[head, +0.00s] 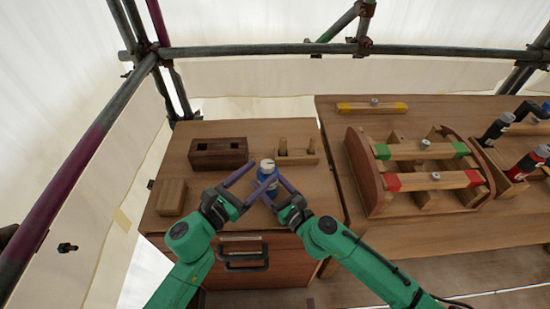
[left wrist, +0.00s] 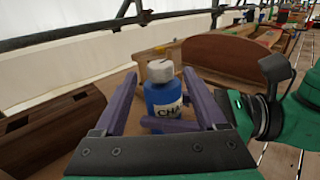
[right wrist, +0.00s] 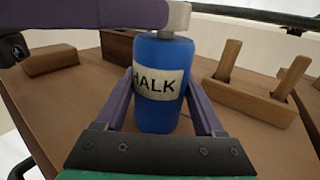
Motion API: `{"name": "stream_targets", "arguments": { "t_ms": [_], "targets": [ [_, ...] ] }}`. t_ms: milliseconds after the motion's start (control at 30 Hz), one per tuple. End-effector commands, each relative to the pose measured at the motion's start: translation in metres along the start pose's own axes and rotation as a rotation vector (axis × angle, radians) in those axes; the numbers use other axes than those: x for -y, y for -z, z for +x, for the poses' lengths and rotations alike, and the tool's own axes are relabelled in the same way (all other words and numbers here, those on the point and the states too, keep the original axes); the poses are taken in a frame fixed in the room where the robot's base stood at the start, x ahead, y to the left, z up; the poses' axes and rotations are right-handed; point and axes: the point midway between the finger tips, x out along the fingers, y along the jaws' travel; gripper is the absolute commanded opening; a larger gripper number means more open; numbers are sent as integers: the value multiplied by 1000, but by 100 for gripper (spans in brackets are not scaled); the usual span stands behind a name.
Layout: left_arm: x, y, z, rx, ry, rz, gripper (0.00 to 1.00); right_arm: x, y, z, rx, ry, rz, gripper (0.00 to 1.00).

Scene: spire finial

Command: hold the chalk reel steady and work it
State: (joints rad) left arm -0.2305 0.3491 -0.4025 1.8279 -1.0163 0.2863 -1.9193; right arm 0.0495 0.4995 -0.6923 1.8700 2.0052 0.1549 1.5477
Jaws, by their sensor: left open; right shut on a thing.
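The chalk reel is a blue bottle (head: 268,183) with a pale grey cap (head: 267,165), standing upright above the small wooden cabinet's top. Its "CHALK" label (right wrist: 157,85) faces the right wrist camera. My right gripper (head: 271,186) is shut on the blue body, with one purple finger on each side in the right wrist view. My left gripper (head: 263,171) is open, its fingers to either side of the reel near the cap. In the left wrist view the cap (left wrist: 160,71) sits between those fingers with gaps. Whether the reel's base touches the wood is unclear.
On the cabinet top (head: 205,218) are a dark slotted block (head: 218,153), a plain block (head: 172,197) and a two-peg rack (head: 297,153). A larger bench at right carries a curved wooden frame (head: 362,172) with green- and red-ended bars, and dark bottles (head: 496,130). Scaffold tubes run behind.

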Motion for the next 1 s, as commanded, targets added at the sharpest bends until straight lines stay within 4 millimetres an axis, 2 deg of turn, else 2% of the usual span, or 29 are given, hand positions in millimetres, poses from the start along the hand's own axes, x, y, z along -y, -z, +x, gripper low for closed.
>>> {"name": "stream_targets", "arguments": {
  "t_ms": [100, 300, 600, 800, 1000],
  "targets": [
    [0, -2, 32, 3, 1, 1, 74, 0, 0, 0, 0, 0, 0, 8],
    [0, -1, 67, 1, 1, 0, 74, 0, 0, 0, 0, 0, 0, 8],
    [1, 0, 72, 0, 2, 0, 74, 0, 0, 0, 0, 0, 0, 8],
    [1, 0, 72, -1, 2, -1, 0, 0, 0, 0, 0, 0, 0, 8],
    [1, 0, 72, 0, 8, 0, 0, 0, 0, 0, 0, 0, 0, 8]
  ]
}}
